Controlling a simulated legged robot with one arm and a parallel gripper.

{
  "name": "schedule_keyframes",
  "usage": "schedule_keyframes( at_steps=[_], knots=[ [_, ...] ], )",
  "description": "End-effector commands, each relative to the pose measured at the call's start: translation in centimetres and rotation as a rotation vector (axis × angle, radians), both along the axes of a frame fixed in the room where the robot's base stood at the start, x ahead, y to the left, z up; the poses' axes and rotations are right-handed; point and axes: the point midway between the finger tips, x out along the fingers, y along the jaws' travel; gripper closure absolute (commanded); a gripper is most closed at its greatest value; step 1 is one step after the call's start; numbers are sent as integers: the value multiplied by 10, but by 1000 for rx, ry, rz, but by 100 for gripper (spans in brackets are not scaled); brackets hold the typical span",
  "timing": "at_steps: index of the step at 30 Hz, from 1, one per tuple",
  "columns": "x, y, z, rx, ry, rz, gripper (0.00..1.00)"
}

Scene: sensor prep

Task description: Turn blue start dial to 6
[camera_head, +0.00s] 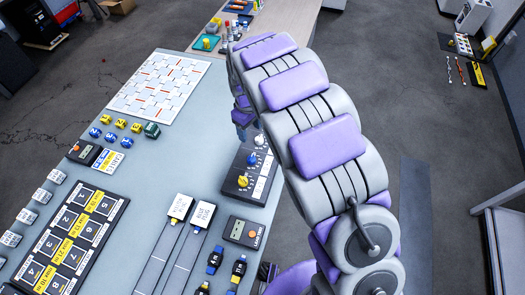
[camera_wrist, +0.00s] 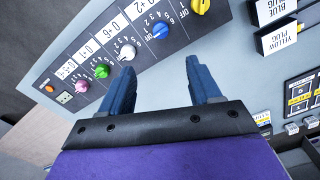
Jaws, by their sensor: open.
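The blue dial (camera_wrist: 160,27) is on a dark control panel (camera_wrist: 228,12), between a yellow dial (camera_wrist: 200,6) and a white dial (camera_wrist: 127,50). Numbers and OFF are printed beside it; I cannot tell which mark its pointer meets. The blue dial also shows in the head view (camera_head: 252,159), near the yellow dial (camera_head: 243,182). My gripper (camera_wrist: 160,70) is open and empty, its two blue fingers apart and pointing toward the panel. In the picture the blue dial lies above the gap between them. In the head view my arm hides most of the gripper.
Green (camera_wrist: 102,70) and pink (camera_wrist: 82,86) dials continue the row. Labelled plugs (camera_head: 180,207), a small meter (camera_head: 244,232) and a numbered tray (camera_head: 118,210) share the grey tabletop. A white patterned board (camera_head: 158,85) lies farther back. Bare tabletop lies left of the panel.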

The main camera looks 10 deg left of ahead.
Motion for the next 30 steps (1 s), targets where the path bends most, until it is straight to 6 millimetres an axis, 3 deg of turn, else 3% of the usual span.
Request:
schedule_keyframes(
  at_steps=[8,24,30],
  knots=[
    [0,2,-27,1,3,8,37],
    [-1,1,-134,-1,5,8,37],
    [1,2,-162,2,-1,7,37]
  ],
)
